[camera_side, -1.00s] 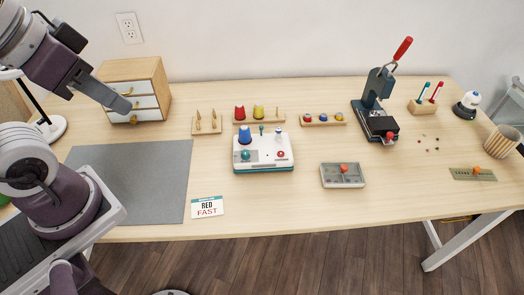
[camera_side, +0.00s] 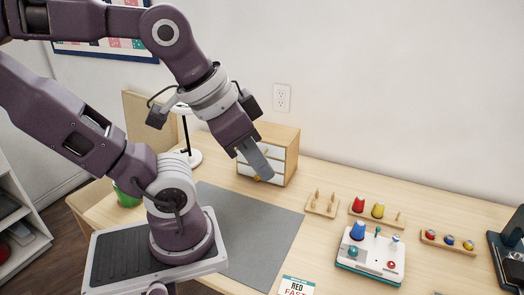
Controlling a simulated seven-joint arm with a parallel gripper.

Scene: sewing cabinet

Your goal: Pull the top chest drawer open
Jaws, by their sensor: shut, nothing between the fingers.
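The small wooden chest (camera_side: 278,133) stands at the back of the table, with white drawer fronts and gold handles. The top drawer (camera_side: 277,153) shows at the right of my gripper and looks closed; part of the drawer fronts is hidden behind my gripper. My gripper (camera_side: 263,174) is shut and empty. It slants down in front of the chest and overlaps the drawer fronts in this view. I cannot tell whether its tips touch the chest.
A grey mat (camera_side: 245,225) lies in front of the chest. A white lamp (camera_side: 188,157) stands left of it. A pegged wooden block (camera_side: 322,206), a rack with red and yellow cones (camera_side: 378,211) and a white device (camera_side: 372,258) are to the right. The mat is clear.

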